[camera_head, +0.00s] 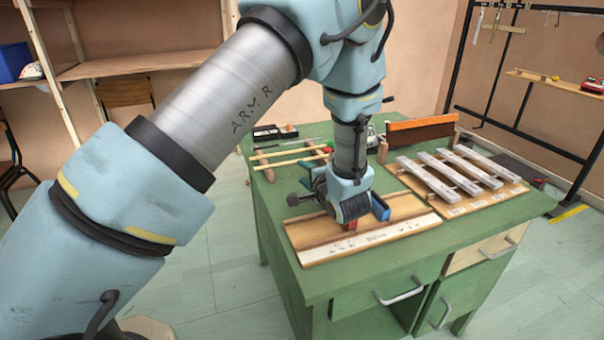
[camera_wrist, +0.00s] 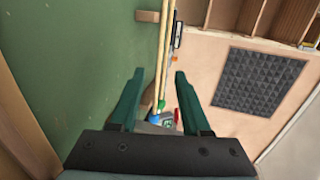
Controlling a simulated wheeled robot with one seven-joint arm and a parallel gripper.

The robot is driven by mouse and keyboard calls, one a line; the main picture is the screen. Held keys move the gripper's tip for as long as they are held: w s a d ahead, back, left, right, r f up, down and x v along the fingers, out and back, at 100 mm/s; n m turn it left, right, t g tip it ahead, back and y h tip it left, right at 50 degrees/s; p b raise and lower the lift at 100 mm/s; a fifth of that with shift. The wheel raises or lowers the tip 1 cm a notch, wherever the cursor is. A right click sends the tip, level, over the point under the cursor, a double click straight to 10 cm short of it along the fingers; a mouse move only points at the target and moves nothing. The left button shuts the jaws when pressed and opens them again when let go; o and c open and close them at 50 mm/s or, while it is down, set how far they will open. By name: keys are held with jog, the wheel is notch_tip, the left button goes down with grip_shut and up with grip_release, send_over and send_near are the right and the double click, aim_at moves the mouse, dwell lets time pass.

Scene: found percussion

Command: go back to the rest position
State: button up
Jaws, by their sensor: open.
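My gripper shows in the wrist view (camera_wrist: 159,74) with its two green fingers apart and nothing between the tips. In the head view my arm comes in from the lower left and its wrist hangs over the green workbench (camera_head: 270,205). The wrist there is above a wooden board with a pale marked strip (camera_head: 385,233), and my fingers are hidden or hard to make out. A small blue block (camera_head: 380,206) and a red block (camera_head: 350,225) show beside the wrist. I cannot tell whether my gripper touches anything.
Several grey metal bars (camera_head: 455,170) lie on a board at the bench's right. An orange-topped dark panel (camera_head: 421,130) stands behind. Thin sticks (camera_head: 292,160) and a black tray (camera_head: 275,132) lie at the back left. A black rack (camera_head: 500,80) stands right. Floor at the front left is clear.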

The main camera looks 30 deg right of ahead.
dwell(0.3)
jog(key=w+a+n+g, duration=0.1)
jog(key=w+a+r+n+g, duration=0.1)
jog(key=w+a, duration=0.1)
jog(key=w+a+r+n, duration=0.1)
jog(key=w+a, duration=0.1)
jog(key=shift+w+r+n+g+h, duration=0.1)
jog(key=shift+w+n+g+h, duration=0.1)
jog(key=shift+n+g+h, duration=0.15)
jog(key=w+a+r+n+g+p, duration=0.1)
jog(key=a+r+n+g, duration=0.15)
jog(key=a, duration=0.35)
jog(key=a+r+n+g, duration=0.1)
jog(key=a+n+g, duration=0.15)
jog(key=a, duration=0.25)
jog(key=s+a+r+n+g, duration=0.1)
jog(key=s+a+n, duration=0.2)
jog(key=s+a, duration=0.2)
jog(key=s+a+r+n+g+y, duration=0.1)
jog(key=s+a, duration=0.4)
jog(key=a, duration=0.5)
jog(key=s+a+r+n+g+p, duration=0.1)
jog(key=s+a+r+n+g, duration=0.1)
jog(key=s+a+n, duration=0.3)
jog(key=a+g, duration=0.1)
jog(key=a, duration=0.2)
jog(key=shift+a+r+y, duration=0.2)
jog(key=shift+a+y, duration=0.15)
jog(key=shift+g, duration=0.25)
